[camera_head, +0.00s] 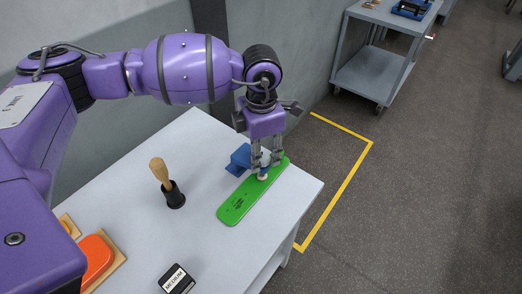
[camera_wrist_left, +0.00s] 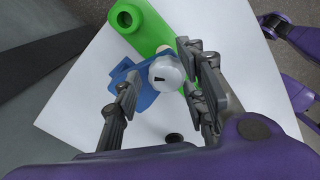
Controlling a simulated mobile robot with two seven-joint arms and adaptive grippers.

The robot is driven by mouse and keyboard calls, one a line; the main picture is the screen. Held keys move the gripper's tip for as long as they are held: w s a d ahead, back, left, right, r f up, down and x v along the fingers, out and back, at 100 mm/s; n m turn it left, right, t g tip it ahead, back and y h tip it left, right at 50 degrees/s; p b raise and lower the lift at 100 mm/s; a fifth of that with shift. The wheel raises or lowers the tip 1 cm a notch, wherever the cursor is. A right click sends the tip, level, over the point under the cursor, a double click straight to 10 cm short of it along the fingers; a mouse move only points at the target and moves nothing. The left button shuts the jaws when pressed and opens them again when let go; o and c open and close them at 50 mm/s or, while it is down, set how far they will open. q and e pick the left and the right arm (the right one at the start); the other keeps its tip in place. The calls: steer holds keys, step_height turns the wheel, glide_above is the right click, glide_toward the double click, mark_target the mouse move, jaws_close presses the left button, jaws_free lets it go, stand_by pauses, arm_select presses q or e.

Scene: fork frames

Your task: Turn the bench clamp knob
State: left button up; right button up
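The blue bench clamp (camera_head: 238,160) stands on the table by the far end of a green board (camera_head: 238,203); it also shows in the left wrist view (camera_wrist_left: 146,98). Its round pale grey knob (camera_wrist_left: 165,73) has a dark mark on its face. My left gripper (camera_head: 266,163) points down over the clamp. In the left wrist view, its fingers (camera_wrist_left: 160,88) are open with the knob between them. A gap shows on the knob's left side; the right finger is very near its edge, and contact cannot be told. In the head view the fingers partly hide the knob.
On the white table (camera_head: 215,145), a wooden-handled tool stands in a black holder (camera_head: 174,196). An orange object (camera_head: 97,258) and a black labelled block (camera_head: 177,279) lie nearer. A grey wall is behind. Purple arm parts of mine show at the wrist view's right edge.

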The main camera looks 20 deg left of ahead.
arm_select(q)
jaws_close()
steer(key=m, duration=0.4)
steer(key=shift+w+b, duration=0.15)
steer(key=shift+b, duration=0.2)
steer(key=shift+d+r+m, duration=0.1)
steer(key=shift+r+m, duration=0.1)
steer(key=shift+m, duration=0.3)
steer(key=shift+w, duration=0.1)
steer(key=shift+o, duration=0.3)
jaws_free()
steer(key=shift+f, duration=0.1)
step_height(320, 180, up, 12)
